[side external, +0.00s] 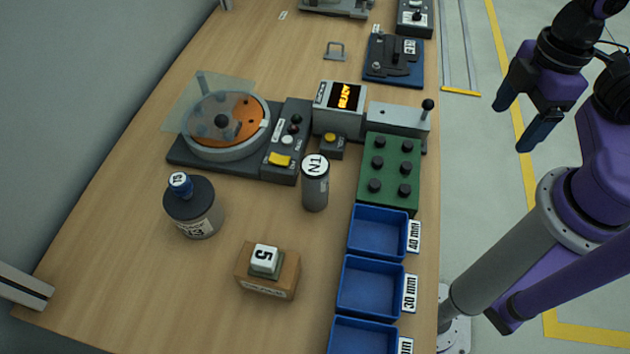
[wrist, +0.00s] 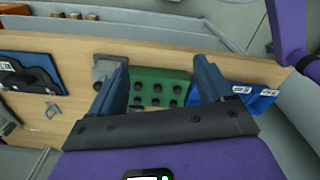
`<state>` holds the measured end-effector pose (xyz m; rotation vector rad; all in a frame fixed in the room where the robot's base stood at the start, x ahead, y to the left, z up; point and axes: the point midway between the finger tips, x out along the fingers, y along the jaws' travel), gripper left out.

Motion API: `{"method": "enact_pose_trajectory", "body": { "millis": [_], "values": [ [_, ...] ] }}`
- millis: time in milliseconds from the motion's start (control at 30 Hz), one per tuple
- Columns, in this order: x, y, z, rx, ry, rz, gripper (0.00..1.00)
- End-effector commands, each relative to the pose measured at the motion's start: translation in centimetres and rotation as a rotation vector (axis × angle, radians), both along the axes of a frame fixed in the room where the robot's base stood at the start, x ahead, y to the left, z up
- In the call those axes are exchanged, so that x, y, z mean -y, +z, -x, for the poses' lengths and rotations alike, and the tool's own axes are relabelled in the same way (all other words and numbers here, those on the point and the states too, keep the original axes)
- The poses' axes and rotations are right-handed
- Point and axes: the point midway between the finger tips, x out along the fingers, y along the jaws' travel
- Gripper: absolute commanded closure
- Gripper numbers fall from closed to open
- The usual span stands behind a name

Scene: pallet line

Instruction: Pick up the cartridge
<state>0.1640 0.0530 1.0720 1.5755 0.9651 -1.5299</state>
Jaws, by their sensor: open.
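A dark grey upright cylinder (side external: 315,187) with a white round label on top stands near the middle of the table in the side view; it looks like the cartridge. I cannot make it out in the wrist view. My gripper (side external: 512,127) is open and empty. It hangs past the table's right edge, well to the right of the cylinder and apart from it. In the wrist view my gripper (wrist: 160,62) shows both fingers spread, with the green block (wrist: 172,80) seen between them.
The green block with black knobs (side external: 389,172) and blue bins (side external: 372,285) line the right edge. A turntable device (side external: 225,150), a display box (side external: 340,108), a dark bottle (side external: 193,208) and a wooden block (side external: 267,280) surround the cylinder. Bare table lies at front left.

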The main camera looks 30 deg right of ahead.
Motion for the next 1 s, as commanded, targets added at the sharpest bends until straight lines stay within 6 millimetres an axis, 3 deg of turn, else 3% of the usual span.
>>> {"method": "enact_pose_trajectory", "body": {
  "millis": [167,267,700,1000],
  "values": [
    [-0.5,-0.2,-0.2,0.003,0.0,-0.013,0.2],
    [-2.0,-0.9,-0.7,0.015,-0.001,-0.058,0.2],
    [-13.6,-5.3,-5.1,0.177,-0.043,-0.455,0.2],
    [-18.9,-6.7,-8.4,0.349,-0.087,-0.711,0.2]
  ]
}}
